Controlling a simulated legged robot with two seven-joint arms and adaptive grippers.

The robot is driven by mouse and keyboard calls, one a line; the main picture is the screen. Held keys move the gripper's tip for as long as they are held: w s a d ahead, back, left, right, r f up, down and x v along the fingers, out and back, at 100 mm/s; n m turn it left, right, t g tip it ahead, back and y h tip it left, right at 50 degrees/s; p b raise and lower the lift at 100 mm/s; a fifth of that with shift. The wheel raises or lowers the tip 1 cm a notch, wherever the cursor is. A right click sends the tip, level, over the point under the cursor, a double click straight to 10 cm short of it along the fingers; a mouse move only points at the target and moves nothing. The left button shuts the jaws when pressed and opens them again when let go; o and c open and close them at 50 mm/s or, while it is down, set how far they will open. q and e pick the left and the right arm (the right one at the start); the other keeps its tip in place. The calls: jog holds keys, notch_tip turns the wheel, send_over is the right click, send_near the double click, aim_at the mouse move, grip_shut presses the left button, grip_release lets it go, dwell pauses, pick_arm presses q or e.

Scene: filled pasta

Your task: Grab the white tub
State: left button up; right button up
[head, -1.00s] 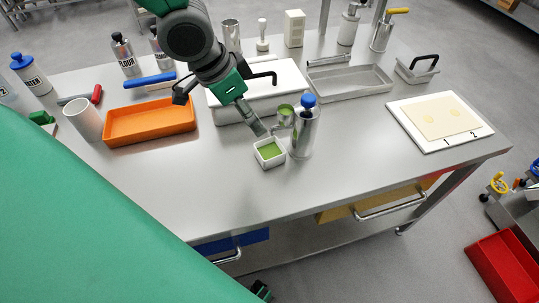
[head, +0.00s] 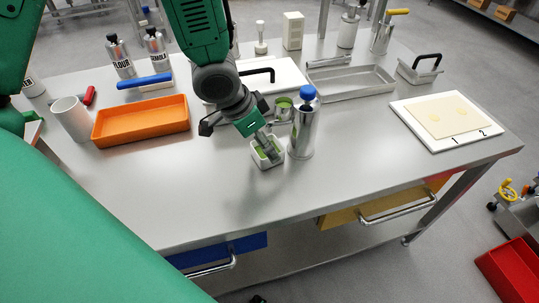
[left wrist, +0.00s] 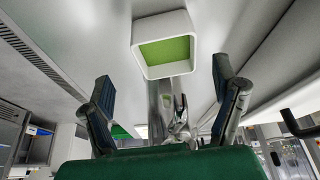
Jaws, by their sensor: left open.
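The white tub (head: 267,163) is a small square container with green contents, standing on the metal table left of the steel bottle with a blue cap. In the left wrist view the white tub (left wrist: 190,45) appears ahead of the fingers, its open green side facing the camera. My left gripper (head: 269,150) is at the tub, its fingertips overlapping the tub's opening in the head view. In the left wrist view my left gripper (left wrist: 164,80) is open, one finger to each side of the tub's line, with nothing held. The fingers partly hide the green contents. My right gripper does not show.
The steel bottle (head: 302,130) stands close on the tub's right. A small steel cup (head: 284,108) is just behind. An orange tray (head: 140,128) lies to the left, and a white board (head: 434,139) to the right. The table front is clear.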

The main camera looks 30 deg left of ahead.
pick_arm(q)
jog(key=x, duration=0.2)
jog(key=b+x, duration=0.1)
jog(key=x, duration=0.1)
jog(key=shift+w+a, duration=0.25)
jog(key=shift+a, duration=0.1)
jog(key=shift+a+f, duration=0.15)
jog(key=shift+f, duration=0.1)
jog(key=shift+d+r, duration=0.15)
jog(key=shift+d, duration=0.15)
jog(key=c, duration=1.2)
jog(key=shift+o, duration=0.2)
jog(key=shift+a+r, duration=0.1)
